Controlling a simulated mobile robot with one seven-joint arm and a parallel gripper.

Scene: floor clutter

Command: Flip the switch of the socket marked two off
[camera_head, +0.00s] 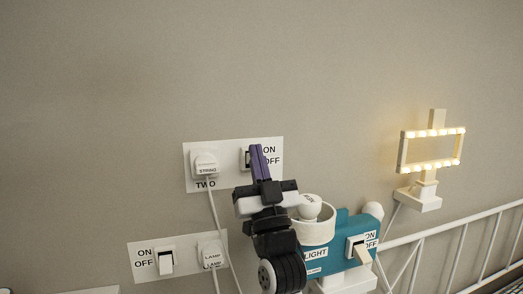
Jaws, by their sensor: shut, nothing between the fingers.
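The socket marked TWO is a white wall plate (233,150) with a white plug (205,164) at its left, the word TWO below the plug, and a switch (245,160) at its right beside the words ON and OFF. My gripper (257,149) has purple fingers, shut together and empty, pointing up in front of the right part of this plate. The fingers cover part of the switch, so its position cannot be told. Whether the fingertips touch the switch cannot be told.
Below left is another white plate (183,243) with an ON/OFF switch and a lamp plug. A teal plate (320,262) with a LIGHT label and switch stands right of my arm. A lit frame lamp (431,150) and white railing (450,240) are further right. The wall above is clear.

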